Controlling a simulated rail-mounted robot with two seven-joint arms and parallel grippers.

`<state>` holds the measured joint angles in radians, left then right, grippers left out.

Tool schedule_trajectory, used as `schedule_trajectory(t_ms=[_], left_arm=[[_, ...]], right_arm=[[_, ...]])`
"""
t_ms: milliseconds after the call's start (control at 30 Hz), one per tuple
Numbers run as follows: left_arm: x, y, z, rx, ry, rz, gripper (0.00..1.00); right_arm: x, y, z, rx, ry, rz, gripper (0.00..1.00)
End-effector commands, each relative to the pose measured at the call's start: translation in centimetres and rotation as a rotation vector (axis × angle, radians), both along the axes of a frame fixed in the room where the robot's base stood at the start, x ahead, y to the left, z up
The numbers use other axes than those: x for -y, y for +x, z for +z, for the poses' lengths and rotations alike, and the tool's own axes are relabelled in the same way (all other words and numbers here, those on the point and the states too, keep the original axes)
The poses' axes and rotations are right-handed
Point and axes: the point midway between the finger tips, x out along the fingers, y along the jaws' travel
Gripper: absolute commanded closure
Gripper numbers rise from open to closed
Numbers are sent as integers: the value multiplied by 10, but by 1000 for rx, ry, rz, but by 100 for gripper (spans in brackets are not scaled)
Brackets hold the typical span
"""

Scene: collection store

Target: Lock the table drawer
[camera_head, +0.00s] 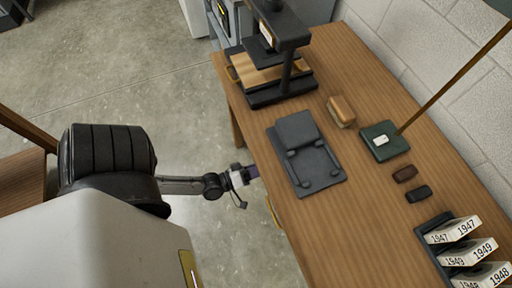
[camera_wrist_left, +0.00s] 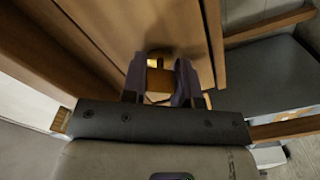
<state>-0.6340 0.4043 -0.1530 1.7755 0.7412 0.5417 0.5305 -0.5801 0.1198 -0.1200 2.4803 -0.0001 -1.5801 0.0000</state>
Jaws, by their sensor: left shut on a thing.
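My left gripper (camera_head: 246,175) reaches the near long side of the wooden table (camera_head: 335,225), just below the tabletop edge. In the left wrist view, the gripper's two fingers (camera_wrist_left: 160,84) are shut on a small brass-coloured piece (camera_wrist_left: 160,80), which looks like a key. It meets the wooden front panel (camera_wrist_left: 165,28), where a brass fitting (camera_wrist_left: 158,54) shows just beyond the fingers. Whether the piece is turned cannot be made out. A brass handle (camera_head: 272,211) shows on the table's side in the head view. The drawer front is mostly hidden under the tabletop there. My right gripper is not in view.
On the tabletop stand a black press (camera_head: 282,95), a dark grey cradle (camera_head: 306,155), a tan block (camera_head: 341,110), a green box (camera_head: 384,141), two small dark items and a rack of year-labelled boxes (camera_head: 462,254). A block wall borders the right. Grey floor is free at left.

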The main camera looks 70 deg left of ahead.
Motion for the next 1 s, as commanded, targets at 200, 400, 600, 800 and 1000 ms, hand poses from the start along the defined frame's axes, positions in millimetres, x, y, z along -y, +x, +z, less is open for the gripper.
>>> schedule_trajectory(t_ms=[200,400,600,800,1000], left_arm=[[0,0,2,-1,-201,0,96],[0,0,1,-2,-365,0,96],[0,1,0,-3,-493,0,96],[0,0,0,-3,-577,-1,96],[0,0,0,-4,-620,-1,96]], right_arm=[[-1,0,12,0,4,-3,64],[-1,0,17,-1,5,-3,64],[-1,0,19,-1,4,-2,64],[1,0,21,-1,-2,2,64],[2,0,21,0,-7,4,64]])
